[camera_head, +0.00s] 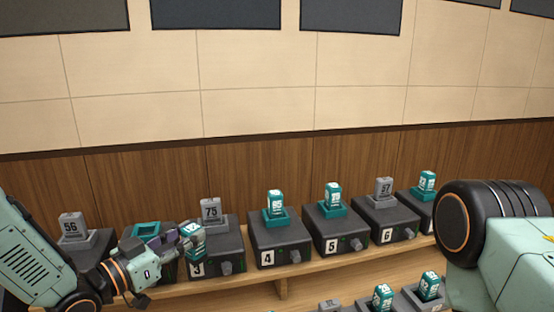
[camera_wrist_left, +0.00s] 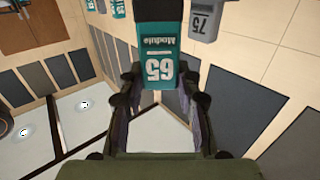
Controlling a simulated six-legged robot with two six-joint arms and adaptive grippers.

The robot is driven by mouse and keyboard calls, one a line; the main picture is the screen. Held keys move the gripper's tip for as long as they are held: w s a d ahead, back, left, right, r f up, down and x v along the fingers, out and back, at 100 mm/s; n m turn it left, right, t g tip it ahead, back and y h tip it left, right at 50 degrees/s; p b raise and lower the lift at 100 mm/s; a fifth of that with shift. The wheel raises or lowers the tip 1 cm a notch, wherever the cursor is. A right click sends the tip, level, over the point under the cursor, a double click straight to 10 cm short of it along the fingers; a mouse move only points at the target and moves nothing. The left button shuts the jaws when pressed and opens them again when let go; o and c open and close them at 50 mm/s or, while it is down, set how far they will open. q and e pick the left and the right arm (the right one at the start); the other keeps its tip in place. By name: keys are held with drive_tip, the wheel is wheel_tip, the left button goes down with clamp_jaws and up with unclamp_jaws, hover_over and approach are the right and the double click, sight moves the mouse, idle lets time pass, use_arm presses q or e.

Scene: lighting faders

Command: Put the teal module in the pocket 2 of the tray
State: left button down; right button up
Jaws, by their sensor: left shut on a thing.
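My left gripper (camera_head: 186,236) is shut on a teal module (camera_head: 195,243), held in front of the box labelled 3. In the left wrist view the teal module (camera_wrist_left: 159,65) reads 65, upside down, between the fingertips of my left gripper (camera_wrist_left: 160,85). A dark box with an empty teal socket (camera_head: 146,229) stands left of box 3, partly hidden behind my left gripper; its number is covered. At the bottom right, grey pockets (camera_head: 408,298) hold modules; they may be the tray, and I cannot read pocket numbers. My right gripper is out of view.
Numbered dark boxes line the wooden shelf, including box 4 (camera_head: 283,254), box 5 (camera_head: 350,243) and box 6 (camera_head: 398,234). Several carry teal modules; a grey module 75 (camera_head: 211,210) stands upright on box 3. My right arm blocks the right side.

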use_arm(q)
drive_tip(key=s+f+n+t+y+b, duration=0.1)
drive_tip(key=s+f+b, duration=0.2)
drive_tip(key=s+f, duration=0.9)
drive_tip(key=s, duration=0.3)
drive_tip(key=shift+d+y+b, duration=0.25)
drive_tip(key=shift+y+b, duration=0.05)
drive_tip(key=shift+y, duration=0.1)
drive_tip(key=shift+s+r, duration=0.1)
